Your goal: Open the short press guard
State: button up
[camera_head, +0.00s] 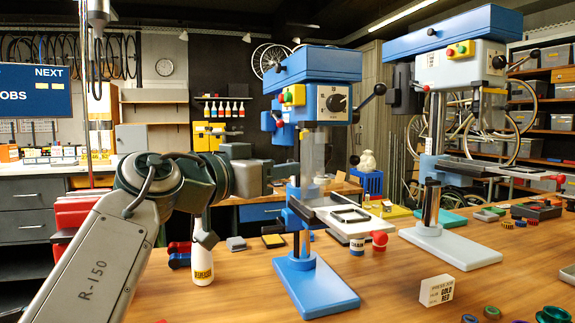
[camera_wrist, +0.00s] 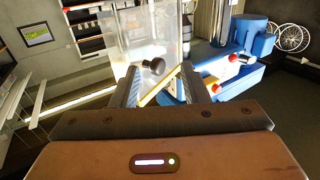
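The short press (camera_head: 318,67) is the blue drill press in the middle of the bench. Its clear guard (camera_head: 312,150) hangs below the head, in front of the spindle area. In the wrist view the transparent guard (camera_wrist: 140,35) fills the upper middle, with a black knob (camera_wrist: 153,66) on it. My gripper (camera_wrist: 160,76) is open, its two dark fingers apart, with the knob showing between and just beyond the tips. I cannot tell whether the fingers touch the guard.
A taller press (camera_head: 445,75) stands to the right. A white bottle (camera_head: 202,265) stands below my wrist. A chain pot (camera_head: 357,245), a red-capped container (camera_head: 379,240) and a small card box (camera_head: 436,290) are on the bench (camera_head: 235,295). The front left of the bench is clear.

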jog(key=v, duration=1.1)
jog(key=shift+s+d+r, duration=0.2)
jog(key=shift+s, duration=0.1)
